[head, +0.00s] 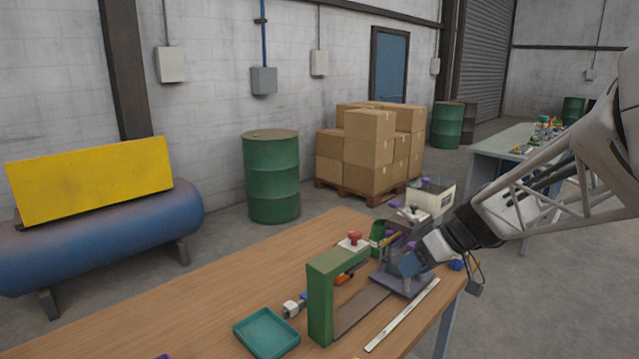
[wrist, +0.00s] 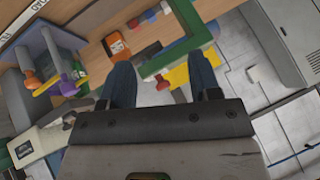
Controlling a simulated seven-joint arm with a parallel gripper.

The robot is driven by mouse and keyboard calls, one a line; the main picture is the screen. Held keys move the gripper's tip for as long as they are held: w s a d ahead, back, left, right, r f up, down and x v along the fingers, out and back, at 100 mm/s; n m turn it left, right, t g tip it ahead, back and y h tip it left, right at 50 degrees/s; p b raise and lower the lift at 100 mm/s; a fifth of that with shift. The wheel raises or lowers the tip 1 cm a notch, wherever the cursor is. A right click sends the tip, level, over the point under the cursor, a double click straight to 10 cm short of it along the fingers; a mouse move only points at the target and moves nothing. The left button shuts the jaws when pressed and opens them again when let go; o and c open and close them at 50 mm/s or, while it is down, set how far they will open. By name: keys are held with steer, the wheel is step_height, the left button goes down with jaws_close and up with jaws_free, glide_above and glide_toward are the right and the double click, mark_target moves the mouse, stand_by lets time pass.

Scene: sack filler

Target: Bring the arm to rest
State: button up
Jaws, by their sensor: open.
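My arm reaches in from the right in the head view, and my gripper (head: 412,265) is low over the right part of the wooden table (head: 220,300). It is next to a grey machine stand (head: 402,284) and right of a green frame (head: 320,300); I cannot tell if it touches either. The green frame (wrist: 165,65) shows beyond the fingertips, and the grey and purple machine (wrist: 45,60) is at the left.
A teal tray (head: 266,332) lies at the table's front, with a white ruler-like strip (head: 402,315) to its right. A red button (head: 354,237) tops a box behind the frame. An orange device (wrist: 116,44) lies near it.

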steer(key=s+a+m+h, duration=0.1)
steer(key=s+m+h, duration=0.6)
steer(key=s, duration=1.9)
steer(key=shift+s+a+h, duration=0.15)
steer(key=shift+a+h, duration=0.25)
steer(key=shift+h, duration=0.1)
